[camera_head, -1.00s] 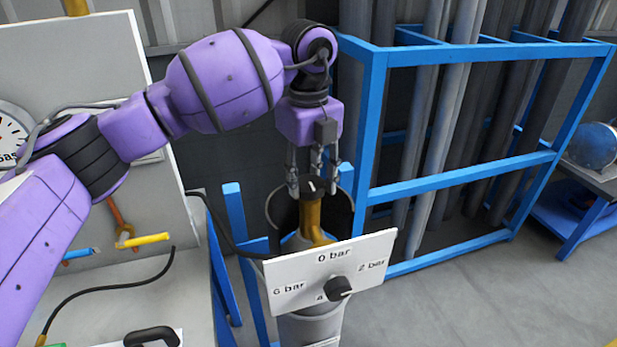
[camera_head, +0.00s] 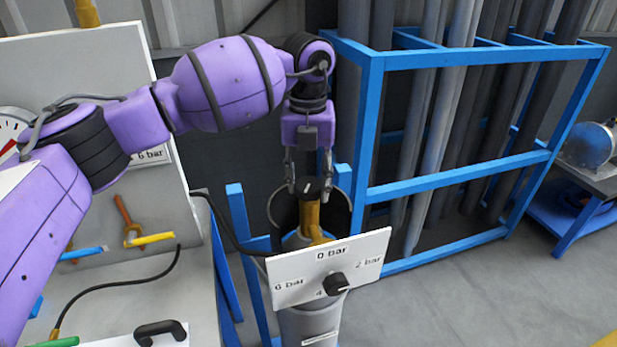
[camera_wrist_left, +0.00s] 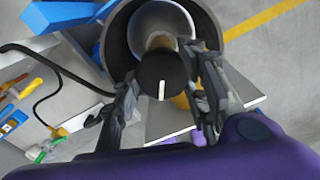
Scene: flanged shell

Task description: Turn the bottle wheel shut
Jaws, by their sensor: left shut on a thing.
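The bottle wheel is a black disc (camera_wrist_left: 155,72) with a white mark, on top of the brass valve (camera_head: 311,218) of a grey bottle (camera_head: 310,326). In the left wrist view the white mark points toward the bottom of the picture. My left gripper (camera_head: 309,187) points straight down over the valve. Its two fingers stand on opposite sides of the wheel and are shut on it, as the left wrist view also shows. In the head view the fingers and wrist hide part of the wheel. My right gripper is in neither view.
A white panel (camera_head: 290,290) with bar labels and a black knob (camera_head: 336,284) sits in front of the valve. A dark open collar (camera_head: 338,212) surrounds the valve. A blue pipe rack (camera_head: 455,173) stands close on the right, a grey bench (camera_head: 120,290) on the left.

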